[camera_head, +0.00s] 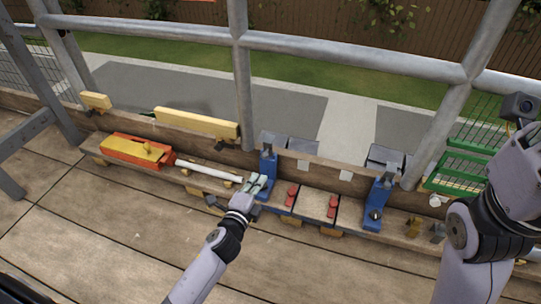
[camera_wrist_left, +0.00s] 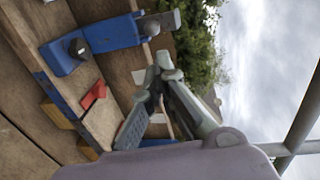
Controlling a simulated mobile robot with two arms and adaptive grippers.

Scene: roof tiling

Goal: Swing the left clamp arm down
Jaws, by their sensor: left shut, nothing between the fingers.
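The left clamp (camera_head: 267,162) is blue. Its upright part rises from the plank behind my left gripper (camera_head: 258,184), which hides its lower part. My left gripper is shut and empty, its fingertips at or just in front of the clamp; I cannot tell whether they touch. In the left wrist view the closed fingers (camera_wrist_left: 163,65) meet at the tips, and a small blue patch (camera_wrist_left: 155,143) shows behind them. A second blue clamp (camera_head: 380,194) with a black knob stands to the right; a blue clamp with a knob also shows in the wrist view (camera_wrist_left: 112,35).
Red pieces (camera_head: 291,196) lie on the plank between the clamps. An orange-and-yellow tool (camera_head: 137,150) with a white rod (camera_head: 210,171) lies at left. Scaffold rails (camera_head: 350,58) and a post (camera_head: 241,90) stand behind. A green wire basket (camera_head: 460,172) hangs at right. Deck boards (camera_head: 100,230) are clear in front.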

